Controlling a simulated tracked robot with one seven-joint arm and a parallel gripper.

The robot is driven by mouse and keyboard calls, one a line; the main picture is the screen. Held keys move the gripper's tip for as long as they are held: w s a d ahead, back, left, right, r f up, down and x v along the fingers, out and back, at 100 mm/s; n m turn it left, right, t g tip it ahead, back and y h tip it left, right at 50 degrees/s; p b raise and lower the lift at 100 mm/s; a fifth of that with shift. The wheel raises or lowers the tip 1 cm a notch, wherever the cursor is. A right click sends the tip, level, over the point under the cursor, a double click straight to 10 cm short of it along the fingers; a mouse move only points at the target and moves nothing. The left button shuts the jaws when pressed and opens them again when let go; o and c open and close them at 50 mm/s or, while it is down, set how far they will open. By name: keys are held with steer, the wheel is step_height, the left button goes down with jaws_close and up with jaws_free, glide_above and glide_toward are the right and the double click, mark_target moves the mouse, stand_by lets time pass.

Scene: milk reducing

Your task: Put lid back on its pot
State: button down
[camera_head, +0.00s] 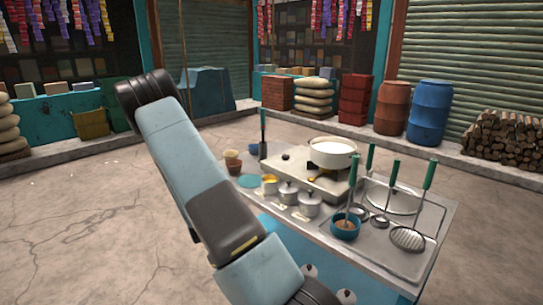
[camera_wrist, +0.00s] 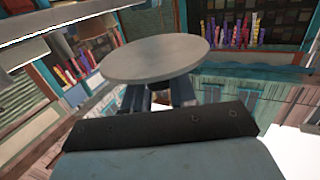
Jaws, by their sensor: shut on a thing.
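My gripper (camera_wrist: 157,88) is shut at the middle of a round grey lid (camera_wrist: 155,57) in the wrist view. The lid's broad flat face shows, and its knob is mostly hidden between the fingers. The lid is in the air with nothing touching its rim. Neither the gripper nor the lid can be made out in the head view, where my arm rises at the left. A wide white pot (camera_head: 332,153) stands uncovered on the stove of the cart, with whitish content showing.
The cart (camera_head: 423,262) also bears two small lidded pots (camera_head: 300,198), a yellow cup, and a metal tray at the right. Green-handled ladles (camera_head: 428,175) stand up from this tray, near a round metal dish or lid (camera_head: 393,197). The floor left of the cart is clear.

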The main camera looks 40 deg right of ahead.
steer(key=s+d+r+m+g+h, duration=0.2)
steer(key=d+r+m+g+h, duration=0.15)
steer(key=d, duration=0.65)
steer(key=s+d+r+m+g+h, duration=0.2)
steer(key=d+r+h, duration=0.15)
steer(key=d, duration=0.75)
steer(key=s+d+r+m+g+h, duration=0.2)
steer(key=d+r+m+g, duration=0.15)
steer(key=d, duration=0.65)
step_height(320, 180, down, 6)
steer(key=shift+s+d+n, duration=0.15)
steer(key=shift+s+n, duration=0.05)
steer(key=shift+n, duration=0.1)
steer(key=shift+f, duration=0.65)
steer(key=c, duration=0.8)
jaws_free()
steer(key=v, duration=1.4)
steer(key=shift+f, duration=0.4)
